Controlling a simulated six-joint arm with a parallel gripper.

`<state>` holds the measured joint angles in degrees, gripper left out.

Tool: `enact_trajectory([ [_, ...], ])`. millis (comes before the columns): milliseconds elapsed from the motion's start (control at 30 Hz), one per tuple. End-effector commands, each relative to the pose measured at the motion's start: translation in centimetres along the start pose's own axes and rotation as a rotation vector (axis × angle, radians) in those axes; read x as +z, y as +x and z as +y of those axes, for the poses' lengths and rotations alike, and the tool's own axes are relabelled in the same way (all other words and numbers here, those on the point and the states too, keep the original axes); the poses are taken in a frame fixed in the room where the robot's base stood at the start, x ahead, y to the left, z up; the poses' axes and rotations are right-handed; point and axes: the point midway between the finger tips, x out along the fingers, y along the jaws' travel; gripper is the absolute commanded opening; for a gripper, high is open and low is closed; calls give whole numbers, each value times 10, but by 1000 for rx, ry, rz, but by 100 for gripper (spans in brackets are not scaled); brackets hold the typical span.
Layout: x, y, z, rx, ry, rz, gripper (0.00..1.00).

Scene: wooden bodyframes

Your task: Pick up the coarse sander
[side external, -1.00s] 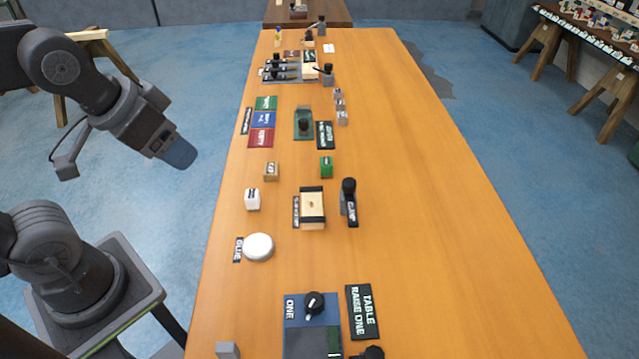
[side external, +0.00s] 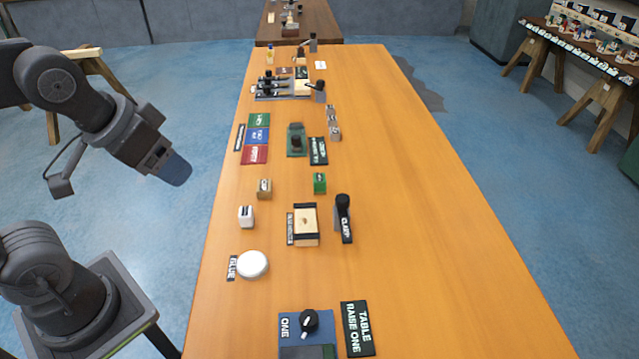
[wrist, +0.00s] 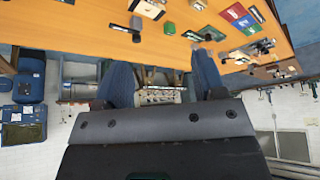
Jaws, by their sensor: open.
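No label that I can read marks the coarse sander. Three small blocks on the wooden table could include it: a tan block (side external: 264,188), a green block (side external: 319,183) and a white block (side external: 246,216). I cannot tell which, if any, it is. My gripper (side external: 175,169) is in the air left of the table edge, apart from all of them. In the wrist view my gripper (wrist: 162,80) has its two blue fingers spread with nothing between them. The green block (wrist: 169,28) also shows there, beyond the fingers.
The table (side external: 420,230) is clear along its right side. A clamp (side external: 343,215) stands beside a wooden piece (side external: 305,222). A white round glue pad (side external: 252,264) and a dial panel (side external: 309,325) are nearer. Coloured mats (side external: 257,136) and racked tools (side external: 275,85) lie farther back.

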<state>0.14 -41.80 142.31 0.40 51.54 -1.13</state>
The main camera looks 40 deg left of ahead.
Motion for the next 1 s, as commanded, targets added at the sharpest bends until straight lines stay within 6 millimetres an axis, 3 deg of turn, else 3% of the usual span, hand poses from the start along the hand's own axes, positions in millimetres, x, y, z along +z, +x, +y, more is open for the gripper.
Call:
enact_trajectory([
  [167, -38, 11, -1, -33, -88, -41, 64],
  [367, -101, 46, 2, -100, -246, -85, 64],
  [567, -154, 104, 10, -175, -397, -109, 64],
  [700, -183, 157, 18, -229, -500, -114, 64],
  [900, -204, 231, 31, -295, -623, -105, 64],
  [1000, -207, 256, 36, -316, -664, -97, 64],
])
